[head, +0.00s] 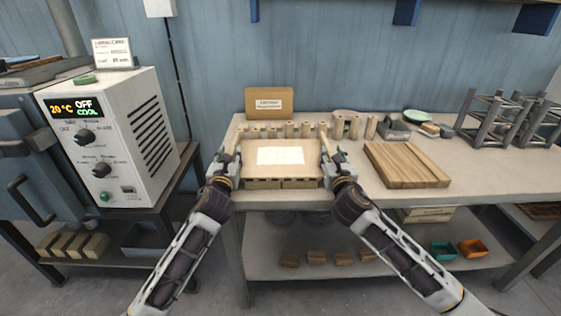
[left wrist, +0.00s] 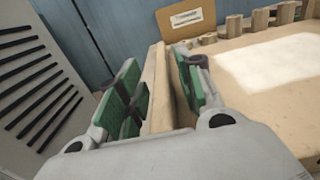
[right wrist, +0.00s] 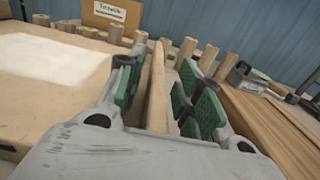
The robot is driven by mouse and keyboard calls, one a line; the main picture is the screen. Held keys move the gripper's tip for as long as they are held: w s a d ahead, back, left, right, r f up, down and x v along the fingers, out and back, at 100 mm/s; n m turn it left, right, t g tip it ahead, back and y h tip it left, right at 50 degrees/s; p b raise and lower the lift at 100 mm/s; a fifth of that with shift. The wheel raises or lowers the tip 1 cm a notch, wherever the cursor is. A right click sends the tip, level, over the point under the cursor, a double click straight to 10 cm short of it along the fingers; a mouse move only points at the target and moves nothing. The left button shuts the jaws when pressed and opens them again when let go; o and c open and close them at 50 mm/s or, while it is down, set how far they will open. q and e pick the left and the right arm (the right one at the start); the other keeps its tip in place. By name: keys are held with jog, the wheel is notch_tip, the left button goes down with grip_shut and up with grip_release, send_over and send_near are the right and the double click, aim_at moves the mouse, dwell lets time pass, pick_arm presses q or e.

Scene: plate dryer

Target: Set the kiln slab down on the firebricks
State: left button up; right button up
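The kiln slab (head: 250,164) is a flat tan board with a white patch on top, level at the near edge of the bench. Firebricks (head: 265,184) show below its front edge; whether it touches them I cannot tell. My left gripper (head: 229,165) straddles the slab's left side strip (left wrist: 158,95), and my right gripper (head: 335,165) straddles the right side strip (right wrist: 158,95). In both wrist views the green-padded fingers stand on either side of the strip, with small gaps visible near the tips. The slab hides most of the bricks.
A row of short tan posts (head: 289,129) stands behind the slab, with a labelled board (head: 269,103) beyond. A ridged wooden board (head: 405,165) lies to the right. The kiln controller (head: 112,138) stands to the left. The bench's right part (head: 490,170) has free room.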

pick_arm(q)
jog(key=shift+s, duration=0.2)
jog(key=s, duration=1.1)
jog(key=shift+s+d, duration=0.2)
jog(key=shift+s, duration=0.1)
pick_arm(e)
jog(key=shift+s, duration=0.15)
jog(key=s, duration=1.1)
jog(key=shift+s, duration=0.4)
jog(key=shift+d, duration=0.1)
pick_arm(q)
jog(key=shift+s, duration=0.15)
dwell(0.3)
jog(key=s+p, duration=0.1)
jog(key=s, duration=0.6)
jog(key=shift+s, duration=0.35)
pick_arm(e)
jog(key=shift+r, duration=0.7)
pick_arm(q)
jog(key=shift+d, duration=0.1)
pick_arm(e)
jog(key=shift+s, duration=0.15)
